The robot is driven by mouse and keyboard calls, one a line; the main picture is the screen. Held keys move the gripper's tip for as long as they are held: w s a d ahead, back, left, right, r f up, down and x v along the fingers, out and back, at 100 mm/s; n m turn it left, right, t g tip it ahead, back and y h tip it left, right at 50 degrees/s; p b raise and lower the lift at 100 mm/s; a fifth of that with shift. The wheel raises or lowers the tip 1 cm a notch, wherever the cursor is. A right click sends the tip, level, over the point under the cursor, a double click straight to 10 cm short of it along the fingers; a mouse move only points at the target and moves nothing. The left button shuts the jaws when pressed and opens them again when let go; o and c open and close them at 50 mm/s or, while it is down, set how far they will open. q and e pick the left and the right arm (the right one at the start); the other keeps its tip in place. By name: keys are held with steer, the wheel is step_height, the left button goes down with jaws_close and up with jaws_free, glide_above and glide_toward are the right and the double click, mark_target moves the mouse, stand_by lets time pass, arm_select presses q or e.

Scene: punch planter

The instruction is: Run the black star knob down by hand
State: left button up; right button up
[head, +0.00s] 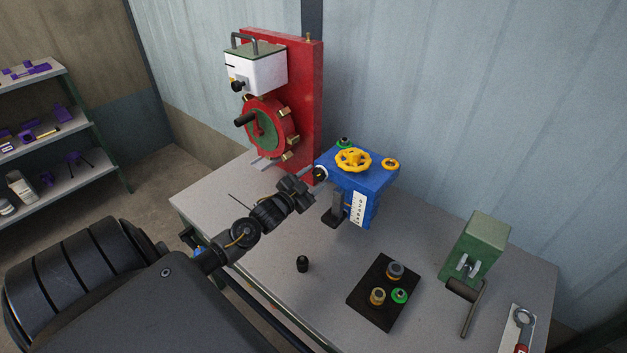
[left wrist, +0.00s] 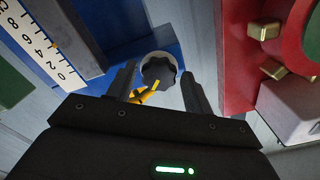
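The black star knob (head: 320,173) sits on the left side of the blue press body (head: 362,187). In the left wrist view the knob (left wrist: 159,71) is dark and scalloped, with a pale ring around it. My left gripper (head: 297,191) points at the knob from the left. In the left wrist view its two fingers (left wrist: 159,80) are spread, one on each side of the knob, and I see nothing clamped between them. Whether the fingertips touch the knob I cannot tell. My right gripper is not in view.
The red panel (head: 306,105) with its green-and-red wheel (head: 268,130) stands close behind the left gripper. A yellow handwheel (head: 353,160) tops the press.

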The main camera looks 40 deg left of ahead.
arm_select(q)
steer(key=shift+o, duration=1)
steer(key=shift+s+f, duration=0.1)
steer(key=shift+s, duration=0.1)
steer(key=s+b, duration=0.2)
steer(key=s, duration=0.8)
steer(key=shift+s+b, duration=0.2)
steer(key=shift+b, duration=0.2)
steer(key=shift+d, duration=0.15)
